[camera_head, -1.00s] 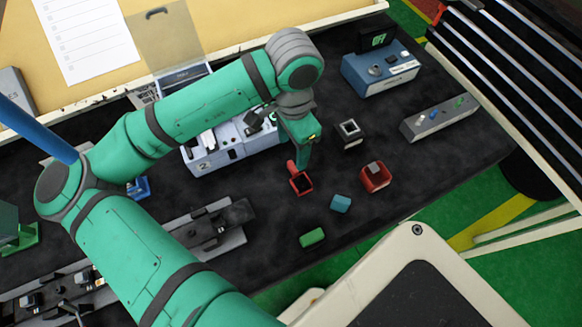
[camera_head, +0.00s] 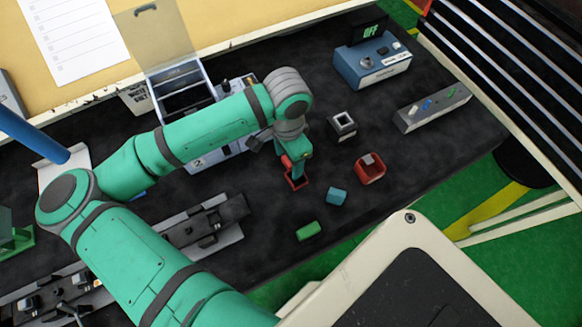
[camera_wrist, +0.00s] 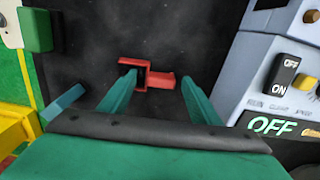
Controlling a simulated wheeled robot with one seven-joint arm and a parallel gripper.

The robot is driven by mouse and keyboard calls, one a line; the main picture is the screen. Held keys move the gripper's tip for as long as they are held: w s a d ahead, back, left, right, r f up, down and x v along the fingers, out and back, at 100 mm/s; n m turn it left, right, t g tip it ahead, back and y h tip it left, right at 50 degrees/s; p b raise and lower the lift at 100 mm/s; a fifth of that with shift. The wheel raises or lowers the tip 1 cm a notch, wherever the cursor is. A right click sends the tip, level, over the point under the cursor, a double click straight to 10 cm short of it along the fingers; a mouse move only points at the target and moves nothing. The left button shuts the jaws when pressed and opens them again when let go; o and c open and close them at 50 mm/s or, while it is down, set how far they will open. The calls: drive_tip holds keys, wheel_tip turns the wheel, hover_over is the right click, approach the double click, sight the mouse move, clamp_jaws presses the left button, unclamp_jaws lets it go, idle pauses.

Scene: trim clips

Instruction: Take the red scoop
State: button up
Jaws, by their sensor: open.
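The red scoop (camera_head: 297,181) lies on the dark bench top, just below my gripper in the head view. In the wrist view the red scoop (camera_wrist: 150,78) shows an open square end at the left and a solid handle at the right. My gripper (camera_wrist: 158,82) is open, with one green finger on each side of the scoop in the picture. The fingers look apart from it; the exact height gap cannot be told. In the head view my gripper (camera_head: 297,160) covers part of the scoop's handle.
A teal block (camera_head: 336,196), a green block (camera_head: 308,230) and a red box-like part (camera_head: 370,168) lie nearby. A dark square holder (camera_head: 341,125) stands behind. A blue unit (camera_head: 372,66) with an OFF display and a grey strip (camera_head: 432,107) stand to the right. A pale machine (camera_head: 210,158) is close left.

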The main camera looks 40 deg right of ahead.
drive_tip(key=c, duration=1.2)
drive_tip(key=shift+o, duration=0.2)
drive_tip(key=shift+r, duration=0.1)
